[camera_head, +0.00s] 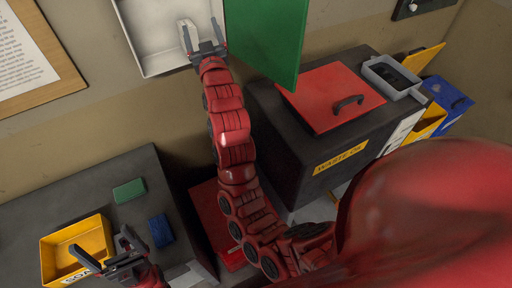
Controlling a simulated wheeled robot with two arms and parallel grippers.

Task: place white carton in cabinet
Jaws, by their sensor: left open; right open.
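The white cabinet (150,22) is on the wall at the top, with its green door (265,38) swung open to the right. A small white carton (187,35) is inside the cabinet. My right gripper (204,36) reaches up into the cabinet opening and is open. The carton is at its left finger; I cannot tell if they touch. My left gripper (101,244) is open and empty, low at the left, over the bench beside the yellow bin.
The dark bench (80,195) holds a yellow bin (92,235), a green box (129,190) and a blue box (160,230). A dark waste oil cabinet (290,140) with a red lid (330,95) and a grey tray (392,77) stands right of my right arm.

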